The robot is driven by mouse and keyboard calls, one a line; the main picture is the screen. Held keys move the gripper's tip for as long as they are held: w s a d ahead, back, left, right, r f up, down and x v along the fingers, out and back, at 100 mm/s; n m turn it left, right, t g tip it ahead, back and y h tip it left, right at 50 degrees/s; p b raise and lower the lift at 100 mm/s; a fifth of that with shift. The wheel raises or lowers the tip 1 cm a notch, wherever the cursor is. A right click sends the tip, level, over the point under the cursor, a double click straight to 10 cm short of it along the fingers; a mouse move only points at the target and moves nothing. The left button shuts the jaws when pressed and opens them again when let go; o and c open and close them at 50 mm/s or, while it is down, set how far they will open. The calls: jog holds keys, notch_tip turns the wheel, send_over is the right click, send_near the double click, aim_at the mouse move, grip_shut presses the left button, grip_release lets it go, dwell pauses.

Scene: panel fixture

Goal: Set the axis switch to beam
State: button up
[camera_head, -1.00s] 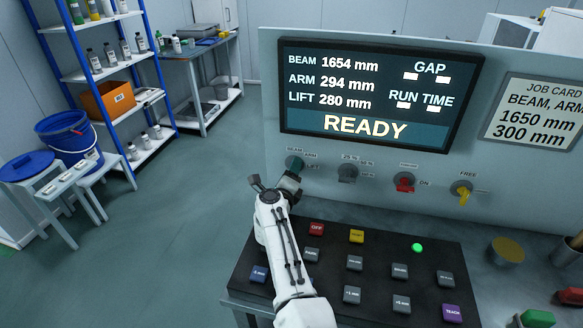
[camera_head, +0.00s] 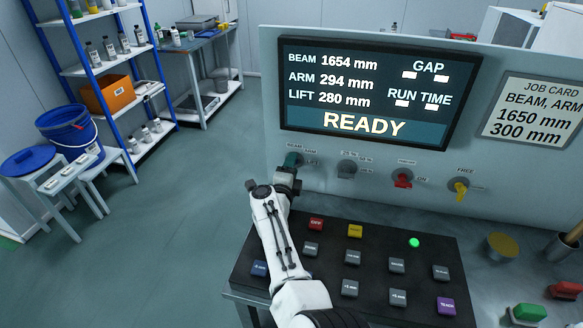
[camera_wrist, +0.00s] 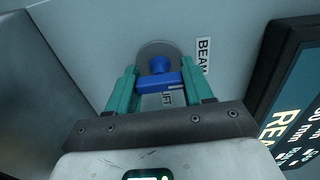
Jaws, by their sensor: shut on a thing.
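The axis switch is a blue knob (camera_wrist: 160,66) on a round grey dial on the upright panel, with BEAM and LIFT labels beside it in the wrist view. My gripper (camera_wrist: 160,80) has its teal fingers on either side of the knob's blue bar and is shut on it. In the head view my gripper (camera_head: 292,160) is at the leftmost switch, and its fingers hide most of that switch. Which label the knob points to is not clear. The display (camera_head: 375,95) reads BEAM 1654 mm, ARM 294 mm, LIFT 280 mm and READY.
Right of the gripper on the panel are a grey switch (camera_head: 347,169), a red switch (camera_head: 402,179) and a yellow switch (camera_head: 460,188). A dark button console (camera_head: 325,262) with a lit green lamp lies below. A job card (camera_head: 535,110) reads BEAM, ARM, 1650 mm, 300 mm.

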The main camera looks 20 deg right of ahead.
jog(key=shift+a, duration=0.1)
jog(key=o, duration=1)
jog(key=shift+o, duration=0.2)
jog(key=shift+s, duration=0.1)
jog(key=p+v, duration=0.4)
jog(key=v, duration=0.6)
jog(key=shift+s+a+p, duration=0.2)
jog(key=shift+p, duration=0.1)
